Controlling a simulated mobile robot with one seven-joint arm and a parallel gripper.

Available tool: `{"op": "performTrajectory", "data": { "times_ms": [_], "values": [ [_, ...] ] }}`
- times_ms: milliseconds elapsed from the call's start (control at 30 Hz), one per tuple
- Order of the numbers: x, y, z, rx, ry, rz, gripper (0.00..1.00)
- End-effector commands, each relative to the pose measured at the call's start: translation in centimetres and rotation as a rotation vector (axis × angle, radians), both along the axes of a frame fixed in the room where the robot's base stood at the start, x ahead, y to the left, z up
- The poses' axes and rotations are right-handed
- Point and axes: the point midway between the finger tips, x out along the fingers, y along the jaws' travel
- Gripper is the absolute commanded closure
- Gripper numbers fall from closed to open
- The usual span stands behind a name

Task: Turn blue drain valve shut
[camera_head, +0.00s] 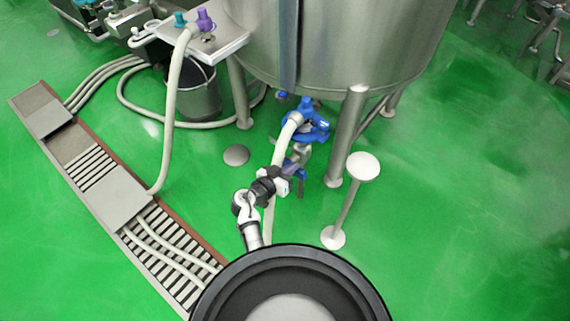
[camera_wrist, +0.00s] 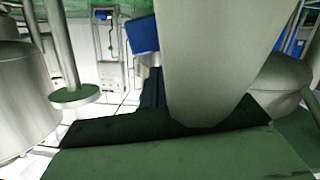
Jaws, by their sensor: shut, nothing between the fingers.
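The blue drain valve (camera_head: 316,131) is under the steel tank, with a pale hose (camera_head: 284,140) running down from it. More blue parts hang lower, close to my gripper (camera_head: 291,180). My gripper is shut and empty, beside the hose and just below the valve. In the wrist view the dark gripper body (camera_wrist: 150,127) fills the lower part, and a pale, wide shape, likely the hose, stands close in front and hides much behind it. A blue piece (camera_wrist: 143,36) shows left of that shape. I cannot tell whether the gripper touches the valve handle.
The steel tank (camera_head: 350,40) stands above on metal legs (camera_head: 346,135). A white-topped post (camera_head: 363,167) stands to the right of my arm. A floor drain channel with grates (camera_head: 105,190) and hoses lies left, with a bucket (camera_head: 198,95) behind. Green floor at right is open.

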Motion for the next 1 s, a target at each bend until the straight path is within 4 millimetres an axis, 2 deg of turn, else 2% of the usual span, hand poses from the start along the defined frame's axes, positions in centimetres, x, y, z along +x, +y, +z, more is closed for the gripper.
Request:
{"op": "performTrajectory", "data": {
  "times_ms": [133,567,867,933,1000],
  "values": [
    [-0.1,-0.2,-0.9,0.000,0.000,0.001,1.00],
    [-0.2,-0.2,-1.3,0.007,-0.005,0.000,1.00],
    [-0.6,-0.8,-2.6,0.111,-0.082,0.000,1.00],
    [-1.0,-0.9,-2.8,0.139,-0.102,0.000,1.00],
    [-2.3,-1.1,-2.9,0.157,-0.114,0.001,1.00]
  ]
}}
